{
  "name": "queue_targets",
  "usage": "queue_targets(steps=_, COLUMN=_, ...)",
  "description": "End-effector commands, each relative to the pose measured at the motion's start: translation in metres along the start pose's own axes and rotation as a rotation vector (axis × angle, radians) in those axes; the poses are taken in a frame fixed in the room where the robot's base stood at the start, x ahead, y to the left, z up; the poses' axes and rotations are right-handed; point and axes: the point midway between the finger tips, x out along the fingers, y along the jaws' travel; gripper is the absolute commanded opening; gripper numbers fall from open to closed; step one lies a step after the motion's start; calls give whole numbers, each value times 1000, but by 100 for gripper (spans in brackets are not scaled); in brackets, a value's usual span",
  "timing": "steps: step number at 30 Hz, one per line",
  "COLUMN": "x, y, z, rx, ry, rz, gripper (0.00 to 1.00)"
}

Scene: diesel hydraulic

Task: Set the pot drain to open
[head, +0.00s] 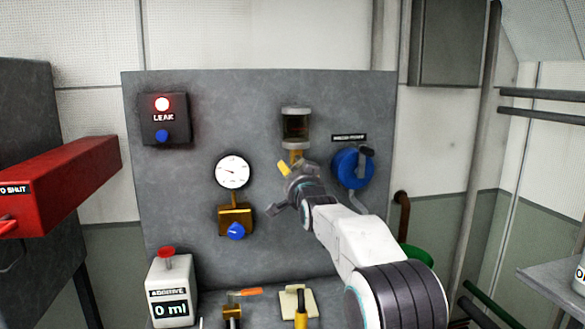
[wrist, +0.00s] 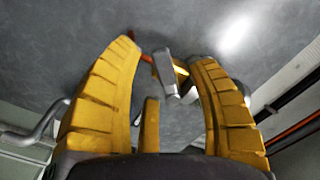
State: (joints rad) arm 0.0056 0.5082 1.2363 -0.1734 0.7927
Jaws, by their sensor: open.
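The glass pot (head: 296,125) with dark contents is mounted high on the grey panel. A brass-coloured drain stem (head: 296,154) comes down from it, and its lower part is hidden behind my gripper. My gripper (head: 279,188) is just below the pot, in front of the panel. In the wrist view my gripper (wrist: 166,75) is open, its two yellow fingers spread apart. A small grey block (wrist: 164,70) with a yellow-orange piece beside it shows between the fingertips, probably part of the drain. I cannot tell whether the fingers touch it, or how the drain is set.
A blue round device (head: 352,168) with a handle is close right of my gripper. A gauge (head: 233,171) and brass block with blue knob (head: 236,232) are left. An additive container (head: 171,290) and orange-handled valve (head: 244,292) stand below. A red beam (head: 65,185) juts in from the left.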

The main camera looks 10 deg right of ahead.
Motion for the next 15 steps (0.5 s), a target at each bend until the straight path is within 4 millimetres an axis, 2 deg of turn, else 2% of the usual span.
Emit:
queue_targets(steps=6, x=14, y=0, z=0, rx=-1, ry=0, rz=0, gripper=53)
queue_targets(steps=15, x=19, y=0, z=0, rx=-1, ry=0, rz=0, gripper=53)
